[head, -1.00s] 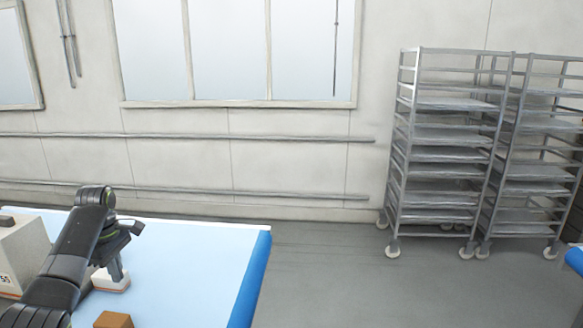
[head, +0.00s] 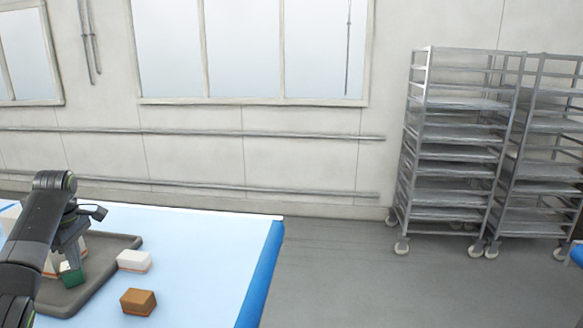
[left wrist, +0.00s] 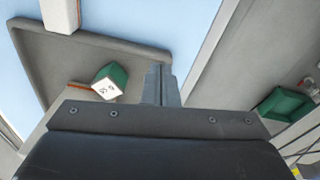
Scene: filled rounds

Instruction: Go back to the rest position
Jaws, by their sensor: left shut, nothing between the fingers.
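My left gripper (head: 70,246) comes in from the left in the head view, pointing down over a grey tray (head: 107,279) on the table. In the left wrist view its fingers (left wrist: 160,85) are together with nothing between them. A green box (head: 73,277) lies in the tray close to the gripper. It also shows in the left wrist view (left wrist: 112,80), with a white label, beside the fingers. My arm hides part of the tray and pale boxes behind it. My right gripper is not in view.
The light blue table (head: 205,265) carries a white box (head: 134,261) and a brown box (head: 138,301) right of the tray. The table's right part is bare, up to its blue edge. Metal tray racks (head: 455,155) stand far off across open floor.

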